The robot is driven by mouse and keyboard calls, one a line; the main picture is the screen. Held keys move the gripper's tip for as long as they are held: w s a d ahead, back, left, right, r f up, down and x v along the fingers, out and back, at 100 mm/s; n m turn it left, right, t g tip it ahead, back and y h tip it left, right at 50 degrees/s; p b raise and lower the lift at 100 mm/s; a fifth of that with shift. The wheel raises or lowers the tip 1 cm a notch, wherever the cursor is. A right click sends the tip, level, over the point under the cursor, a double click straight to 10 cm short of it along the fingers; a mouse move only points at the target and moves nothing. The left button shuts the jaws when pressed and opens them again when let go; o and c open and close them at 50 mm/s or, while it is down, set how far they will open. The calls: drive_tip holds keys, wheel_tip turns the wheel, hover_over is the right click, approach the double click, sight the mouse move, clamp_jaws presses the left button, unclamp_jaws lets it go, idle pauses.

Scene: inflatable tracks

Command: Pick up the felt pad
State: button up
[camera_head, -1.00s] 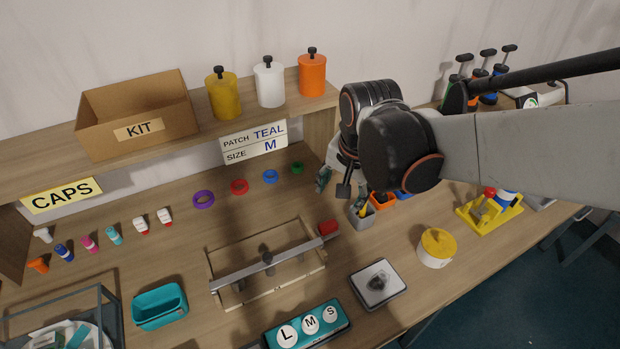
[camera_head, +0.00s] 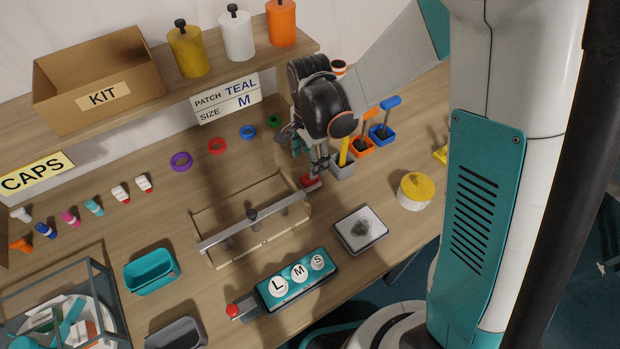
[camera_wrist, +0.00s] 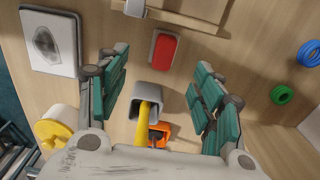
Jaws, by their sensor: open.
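A small red block in a shallow grey holder, which looks like the felt pad (camera_head: 309,182), lies on the workbench just right of the wooden frame. In the wrist view the red pad (camera_wrist: 164,50) shows whole, ahead of and between my fingers. My gripper (camera_head: 306,155) is above and just behind it in the head view. In the wrist view my gripper (camera_wrist: 158,98) is open, its teal-padded fingers wide apart with nothing held. I cannot tell the exact height above the pad.
A grey cup (camera_head: 343,169) with a yellow-handled tool stands close beside the pad. Orange (camera_head: 364,147) and blue (camera_head: 383,134) cups follow. The frame with a metal bar (camera_head: 250,225), a white plate (camera_head: 361,229) and a yellow-lidded pot (camera_head: 415,191) are near.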

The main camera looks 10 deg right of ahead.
sight(309, 178)
wheel_tip(309, 178, down, 5)
drive_tip(key=shift+f+b, duration=0.2)
drive_tip(key=shift+b, duration=0.35)
drive_tip(key=f, duration=0.1)
drive_tip(key=f+b, duration=0.1)
drive_tip(key=f, duration=0.1)
drive_tip(key=w+f+b, duration=0.1)
drive_tip(key=f, duration=0.1)
drive_tip(key=shift+d, duration=0.1)
drive_tip(key=shift+s, duration=0.1)
drive_tip(key=c, duration=1.2)
wheel_tip(309, 178, up, 20)
drive_tip(key=p, duration=0.5)
